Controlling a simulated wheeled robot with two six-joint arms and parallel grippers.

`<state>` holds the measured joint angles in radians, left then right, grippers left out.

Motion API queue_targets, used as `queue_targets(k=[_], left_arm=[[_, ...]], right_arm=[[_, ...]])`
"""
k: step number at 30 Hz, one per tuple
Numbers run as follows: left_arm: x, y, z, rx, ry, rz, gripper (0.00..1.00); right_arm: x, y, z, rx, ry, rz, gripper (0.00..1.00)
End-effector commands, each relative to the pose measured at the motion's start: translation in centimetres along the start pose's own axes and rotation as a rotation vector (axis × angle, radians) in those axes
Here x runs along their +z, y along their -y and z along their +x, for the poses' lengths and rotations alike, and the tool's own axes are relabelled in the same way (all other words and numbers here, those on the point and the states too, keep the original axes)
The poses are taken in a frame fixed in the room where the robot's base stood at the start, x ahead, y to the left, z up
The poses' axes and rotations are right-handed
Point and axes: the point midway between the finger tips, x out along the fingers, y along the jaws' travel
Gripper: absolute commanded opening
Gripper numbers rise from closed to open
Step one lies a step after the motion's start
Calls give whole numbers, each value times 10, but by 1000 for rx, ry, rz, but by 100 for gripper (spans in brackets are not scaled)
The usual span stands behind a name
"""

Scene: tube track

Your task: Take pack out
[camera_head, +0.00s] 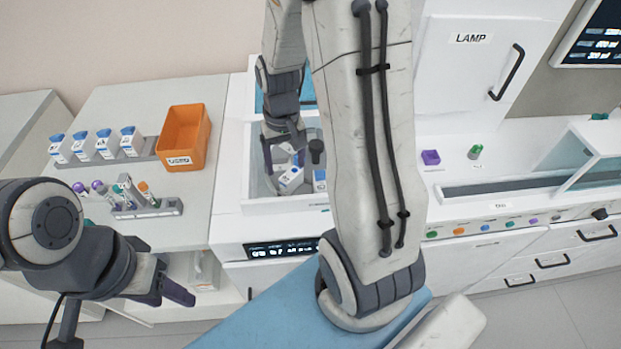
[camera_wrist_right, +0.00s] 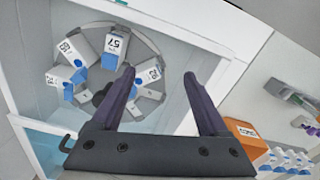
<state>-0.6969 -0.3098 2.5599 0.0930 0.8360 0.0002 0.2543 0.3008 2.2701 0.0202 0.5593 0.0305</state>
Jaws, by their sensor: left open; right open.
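White packs with blue ends stand around a grey round carousel (camera_wrist_right: 151,43) inside an open white well. The right wrist view shows a pack marked 57 (camera_wrist_right: 115,44) at the top, others at the left (camera_wrist_right: 70,52), and one (camera_wrist_right: 150,74) between my fingers in the picture. In the head view a pack (camera_head: 290,179) shows below my right gripper (camera_head: 285,150), which is open, points down into the well and shows no pack held. Whether it touches a pack cannot be told. My left gripper (camera_head: 172,290) is open and empty, low at the left.
An orange bin (camera_head: 182,142) stands left of the well. Behind it to the left is a row of white-and-blue packs (camera_head: 97,146), with a tube rack (camera_head: 148,209) in front. A cabinet marked LAMP (camera_head: 470,60) stands at the right. My right arm hides part of the well.

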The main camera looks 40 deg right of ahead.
Motion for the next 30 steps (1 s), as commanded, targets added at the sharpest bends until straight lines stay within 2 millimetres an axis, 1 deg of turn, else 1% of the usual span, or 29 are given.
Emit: queue_targets(k=[1,3,6,9,11,15,18,25,30], left_arm=[[0,0,2,0,0,0,50],[0,0,3,0,0,0,50],[0,0,4,0,0,0,50],[0,0,4,0,0,0,50],[0,0,3,0,0,0,50],[0,0,0,0,0,0,50],[0,0,-1,0,0,0,50],[0,0,-6,0,0,0,50],[-1,-1,-16,0,0,-1,50]], right_arm=[[-7,-26,14,4,8,77,78],[-13,-53,27,8,9,151,78],[-17,-78,39,11,10,218,78],[-17,-89,49,12,13,249,78],[-17,-91,57,12,14,254,78],[-17,-91,79,12,16,253,78],[-17,-90,91,12,13,251,78],[-16,-91,106,12,14,250,78],[-13,-94,128,12,15,249,78]])
